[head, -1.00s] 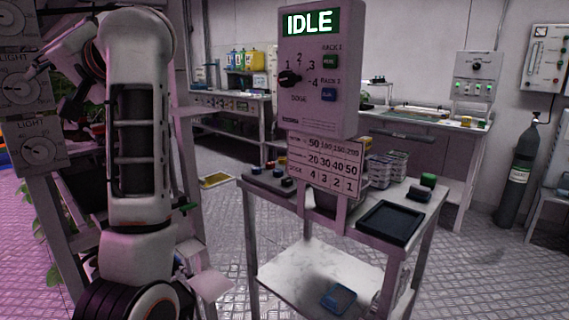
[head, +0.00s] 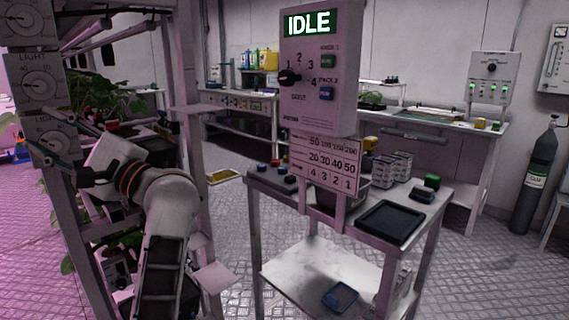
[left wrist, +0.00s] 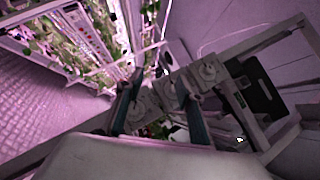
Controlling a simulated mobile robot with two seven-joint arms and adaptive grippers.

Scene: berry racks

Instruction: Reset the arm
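My left arm stands at the left in the head view, bent, with its wrist turned toward the rack. My left gripper (head: 48,160) is beside the lowest light dial box (head: 55,137). In the left wrist view the two fingers of the left gripper (left wrist: 155,88) are spread apart, with nothing seen held between them. Dial boxes (left wrist: 207,72) show beyond the fingers. Whether a finger touches a box I cannot tell. My right gripper is in neither view.
A plant rack upright (head: 190,130) stands close to my left arm. A control box (head: 318,75) reading IDLE stands on a cart with a black tray (head: 390,221). A gas cylinder (head: 537,175) stands at the far right.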

